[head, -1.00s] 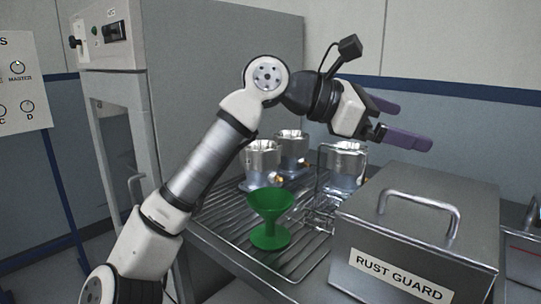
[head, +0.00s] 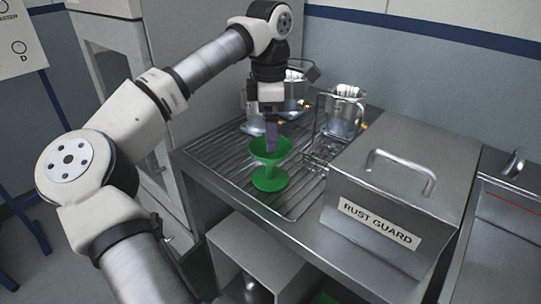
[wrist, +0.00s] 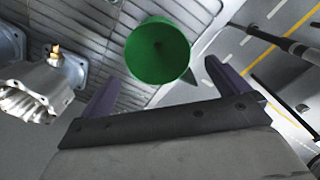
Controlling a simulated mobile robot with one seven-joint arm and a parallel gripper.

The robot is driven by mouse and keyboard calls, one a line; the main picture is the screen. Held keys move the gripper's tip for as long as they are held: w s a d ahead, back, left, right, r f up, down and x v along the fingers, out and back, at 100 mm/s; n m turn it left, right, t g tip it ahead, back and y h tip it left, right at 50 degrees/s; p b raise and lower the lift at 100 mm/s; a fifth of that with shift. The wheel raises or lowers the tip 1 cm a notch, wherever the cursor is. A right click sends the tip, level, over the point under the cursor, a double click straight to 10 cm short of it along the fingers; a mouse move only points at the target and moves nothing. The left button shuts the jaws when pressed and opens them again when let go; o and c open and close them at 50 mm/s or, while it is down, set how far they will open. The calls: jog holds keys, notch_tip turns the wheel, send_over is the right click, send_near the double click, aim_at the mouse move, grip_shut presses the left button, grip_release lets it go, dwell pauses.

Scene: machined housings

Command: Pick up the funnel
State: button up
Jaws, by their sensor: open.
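In the wrist view the funnel (wrist: 157,52) lies ahead of my gripper (wrist: 158,80), roughly between the two spread fingers, with nothing held. I cannot tell whether a finger touches the rim.
A metal RUST GUARD box (head: 400,190) with a handle stands to the right. Machined housings (head: 341,112) stand behind the funnel, one with a wire frame beside it. Another housing (wrist: 45,80) is at left in the wrist view. The rack's front left is clear.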

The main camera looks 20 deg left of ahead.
aim_at(271, 164)
jog(key=shift+w+f+p, duration=0.15)
jog(key=shift+f+p, duration=0.25)
jog(key=shift+f, duration=1.25)
jog(key=shift+w+f+p, duration=0.1)
jog(key=shift+f+p, duration=0.25)
jog(key=shift+f, duration=1.25)
jog(key=c, duration=0.7)
